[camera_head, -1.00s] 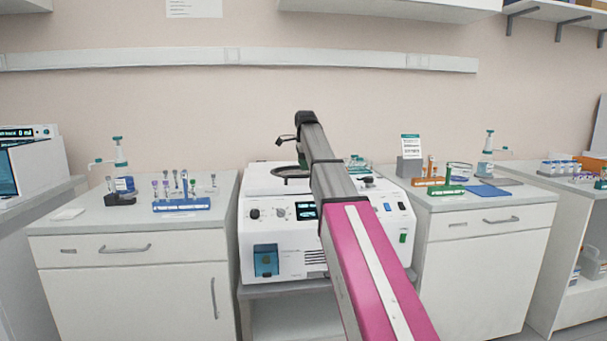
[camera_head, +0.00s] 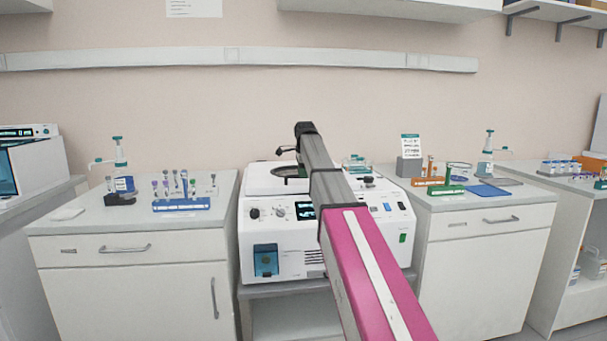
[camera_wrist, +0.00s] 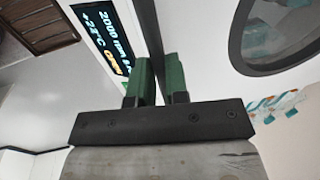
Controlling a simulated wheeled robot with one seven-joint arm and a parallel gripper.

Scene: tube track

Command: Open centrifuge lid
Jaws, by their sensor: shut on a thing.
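The white centrifuge (camera_head: 290,238) stands on a grey stand between two benches, with knobs and a lit display (camera_head: 305,212) on its front. Its white lid (camera_head: 262,178) has a dark round window rim, partly covered by my arm; how far the lid is raised is hard to tell. In the wrist view the lid's round window (camera_wrist: 285,30) is at upper right and the display (camera_wrist: 103,38) at upper left. My gripper (camera_wrist: 160,78) has green fingers shut on a thin dark bar (camera_wrist: 150,28), apparently the lid's handle or edge. My arm hides the gripper in the head view.
A blue tube rack (camera_head: 181,204) and a bottle (camera_head: 122,180) stand on the left bench. A green rack (camera_head: 444,191), an orange rack (camera_head: 432,181) and a blue mat (camera_head: 487,191) are on the right bench. A shelf (camera_head: 390,8) hangs above.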

